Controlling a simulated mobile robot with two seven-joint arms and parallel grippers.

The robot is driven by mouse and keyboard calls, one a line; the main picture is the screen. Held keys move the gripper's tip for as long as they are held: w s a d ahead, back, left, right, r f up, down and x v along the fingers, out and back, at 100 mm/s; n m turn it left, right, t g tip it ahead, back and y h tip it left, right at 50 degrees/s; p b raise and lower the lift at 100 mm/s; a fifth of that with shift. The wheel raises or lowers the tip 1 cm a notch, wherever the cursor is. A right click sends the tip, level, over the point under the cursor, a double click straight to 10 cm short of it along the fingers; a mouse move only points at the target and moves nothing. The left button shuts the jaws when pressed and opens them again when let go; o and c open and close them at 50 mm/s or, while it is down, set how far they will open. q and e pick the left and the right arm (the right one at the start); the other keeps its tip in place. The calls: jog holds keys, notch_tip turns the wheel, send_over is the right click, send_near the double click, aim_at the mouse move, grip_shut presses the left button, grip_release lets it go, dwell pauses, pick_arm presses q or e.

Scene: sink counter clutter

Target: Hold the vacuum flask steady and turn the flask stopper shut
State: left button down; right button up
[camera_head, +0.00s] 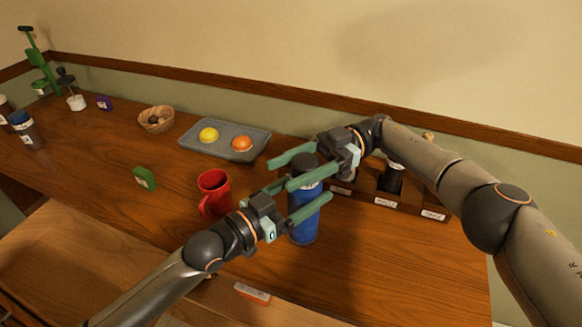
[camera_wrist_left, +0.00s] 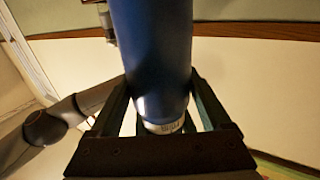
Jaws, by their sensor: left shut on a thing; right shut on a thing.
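The blue vacuum flask (camera_head: 303,230) stands upright on the wooden counter. My left gripper (camera_head: 311,190) comes in from the left and is shut around the upper flask body. The left wrist view shows the blue flask body (camera_wrist_left: 152,50) between the two fingers, with a pale labelled end. The dark flask stopper (camera_head: 303,162) is at the top of the flask, between the fingers of my right gripper (camera_head: 279,175). That gripper comes in from the right and is shut on the stopper. The fingers partly hide the stopper and the flask's neck, so I cannot tell how tightly the stopper sits.
A red mug (camera_head: 214,190) stands close left of the flask. Behind are a grey tray (camera_head: 190,146) with a lemon and an orange, and a wooden bowl (camera_head: 156,127). A labelled wooden rack (camera_head: 410,208) is at right. A green block (camera_head: 145,178) lies left; the front counter is mostly clear.

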pick_arm(q)
jog(key=shift+s+d, duration=0.15)
jog(key=shift+s, duration=0.05)
dwell(0.4)
jog(key=shift+w, duration=0.1)
pick_arm(e)
jog(key=o, duration=1.4)
notch_tip(320, 180, up, 10)
jog(key=shift+s+r, duration=0.1)
pick_arm(q)
grip_release()
